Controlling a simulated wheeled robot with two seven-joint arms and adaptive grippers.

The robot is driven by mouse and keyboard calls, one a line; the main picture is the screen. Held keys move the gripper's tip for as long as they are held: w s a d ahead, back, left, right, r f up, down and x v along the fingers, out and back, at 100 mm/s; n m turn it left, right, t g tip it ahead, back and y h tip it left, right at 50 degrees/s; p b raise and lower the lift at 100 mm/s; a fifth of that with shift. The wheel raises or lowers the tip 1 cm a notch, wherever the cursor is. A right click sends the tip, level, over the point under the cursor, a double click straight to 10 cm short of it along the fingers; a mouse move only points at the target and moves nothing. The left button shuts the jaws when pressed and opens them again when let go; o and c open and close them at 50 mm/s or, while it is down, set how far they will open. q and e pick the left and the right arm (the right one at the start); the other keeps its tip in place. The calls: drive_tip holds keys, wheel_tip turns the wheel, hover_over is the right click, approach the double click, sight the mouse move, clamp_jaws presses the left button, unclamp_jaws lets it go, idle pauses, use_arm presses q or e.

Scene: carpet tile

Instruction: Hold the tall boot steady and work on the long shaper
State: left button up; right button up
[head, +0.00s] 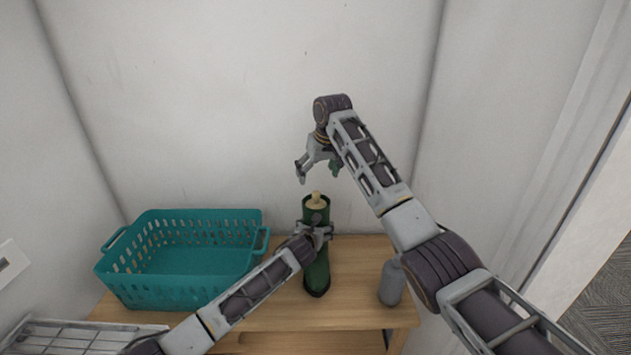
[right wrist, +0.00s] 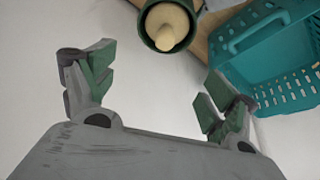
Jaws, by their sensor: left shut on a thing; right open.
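The tall boot (head: 318,272) is dark green and stands upright on the wooden table. The long shaper (head: 316,200) is pale cream; its knobbed top shows in the boot's opening and the rest is hidden inside. My left gripper (head: 317,230) is shut on the boot's upper shaft. My right gripper (head: 318,176) is open and empty, above the boot and apart from the shaper. In the right wrist view the right gripper's spread fingers (right wrist: 152,97) show below the boot's round opening (right wrist: 148,33) and the shaper's knob (right wrist: 166,38).
A teal basket (head: 187,283), seemingly empty, stands on the table (head: 350,264) left of the boot. A grey bottle (head: 392,283) stands at the table's right end under my right arm. A wire rack (head: 60,338) is at lower left. A white wall rises behind.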

drive_tip(key=shift+v, duration=3)
use_arm(q)
drive_tip(key=o, duration=0.8)
drive_tip(key=shift+s+a, duration=0.1)
drive_tip(key=shift+s, duration=0.1)
drive_tip(key=shift+v, duration=5.8)
use_arm(e)
drive_tip(key=shift+f, duration=0.15)
